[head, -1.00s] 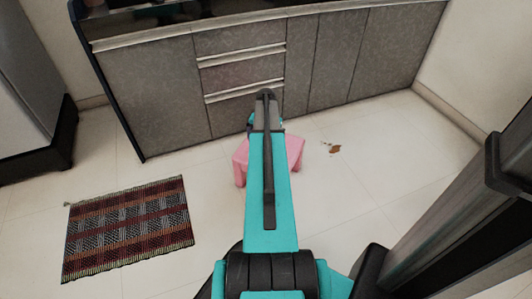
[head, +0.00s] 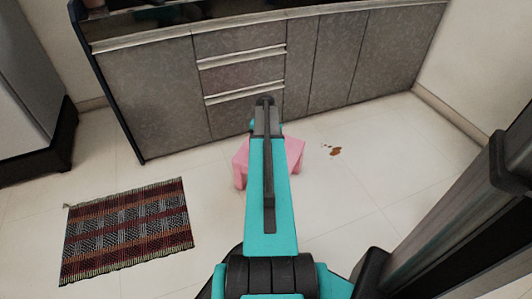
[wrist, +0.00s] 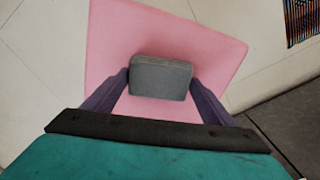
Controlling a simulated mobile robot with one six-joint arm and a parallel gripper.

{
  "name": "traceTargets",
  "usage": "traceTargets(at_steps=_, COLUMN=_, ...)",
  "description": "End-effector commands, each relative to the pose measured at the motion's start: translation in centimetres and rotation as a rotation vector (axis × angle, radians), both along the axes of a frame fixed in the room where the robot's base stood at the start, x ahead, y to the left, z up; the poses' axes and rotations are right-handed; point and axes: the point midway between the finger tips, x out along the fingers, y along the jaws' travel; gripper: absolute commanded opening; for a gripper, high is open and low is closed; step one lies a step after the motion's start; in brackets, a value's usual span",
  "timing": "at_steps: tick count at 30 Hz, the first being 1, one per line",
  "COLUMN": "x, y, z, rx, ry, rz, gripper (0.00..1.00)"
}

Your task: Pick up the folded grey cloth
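The folded grey cloth (wrist: 160,77) is a small, thick grey block in the wrist view, seen against the top of a pink stool (wrist: 200,45). My gripper (wrist: 160,84) has one dark purple finger at the cloth's left side and one at its right side. Both fingertips look very close to or against it; I cannot tell whether they press on it. I also cannot tell whether the cloth rests on the stool or is just above it. In the head view the stool (head: 240,165) is partly behind my arm, which hides the cloth and the fingers.
A striped woven rug (head: 128,232) lies on the floor at left. Grey cabinets (head: 325,65) stand behind the stool. A brown stain (head: 335,151) is on the floor to the stool's right. A dark-based appliance (head: 30,90) stands at far left. Floor between rug and stool is clear.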

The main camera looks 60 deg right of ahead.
Motion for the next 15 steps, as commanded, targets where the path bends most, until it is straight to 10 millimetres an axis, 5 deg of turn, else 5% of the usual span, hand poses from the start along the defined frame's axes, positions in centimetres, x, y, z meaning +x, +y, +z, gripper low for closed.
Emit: traceTargets(at_steps=15, x=-0.03, y=-0.02, z=0.72, rx=0.000, ry=0.000, rz=-0.001, gripper=0.56)
